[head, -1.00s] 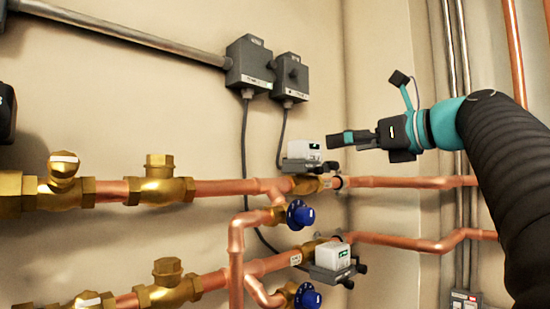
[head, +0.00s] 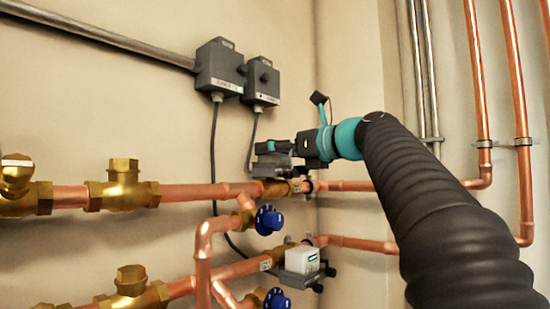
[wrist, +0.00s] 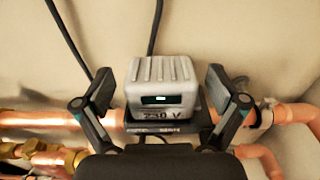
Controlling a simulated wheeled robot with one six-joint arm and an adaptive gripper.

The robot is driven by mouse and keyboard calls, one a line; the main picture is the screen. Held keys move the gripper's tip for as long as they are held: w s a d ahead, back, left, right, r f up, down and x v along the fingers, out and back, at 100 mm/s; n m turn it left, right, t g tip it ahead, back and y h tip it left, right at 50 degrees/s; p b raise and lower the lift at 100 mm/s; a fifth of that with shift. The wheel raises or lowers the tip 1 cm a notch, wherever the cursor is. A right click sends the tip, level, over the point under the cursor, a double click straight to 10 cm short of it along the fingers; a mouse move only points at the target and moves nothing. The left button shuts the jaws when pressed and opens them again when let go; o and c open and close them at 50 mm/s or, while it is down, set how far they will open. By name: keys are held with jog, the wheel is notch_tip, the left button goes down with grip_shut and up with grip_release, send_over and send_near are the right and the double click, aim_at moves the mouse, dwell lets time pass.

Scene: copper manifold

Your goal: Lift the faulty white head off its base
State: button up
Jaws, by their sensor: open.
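In the wrist view a white head (wrist: 162,82) with a ribbed top, a small green-lit display and a voltage marking sits on its dark base (wrist: 150,136) at the copper pipe. My gripper (wrist: 160,85) is open, with one finger on each side of the head and a visible gap on both sides. In the head view my gripper (head: 270,147) is at the upper pipe and hides most of that head; its dark base (head: 270,169) shows just below. A second white head (head: 302,261) sits on the lower pipe's base. I cannot tell from these frames which head is faulty.
Two grey boxes (head: 220,70) (head: 263,82) on the wall have cables running down behind the pipes. Blue valve knobs (head: 268,219) and brass valves (head: 124,185) crowd the pipes. Vertical copper pipes (head: 478,90) stand at the right.

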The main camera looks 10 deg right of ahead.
jog(key=x, duration=0.3)
jog(key=shift+w, duration=0.1)
jog(key=c, duration=1.4)
jog(key=shift+r, duration=0.1)
jog(key=shift+c, duration=0.2)
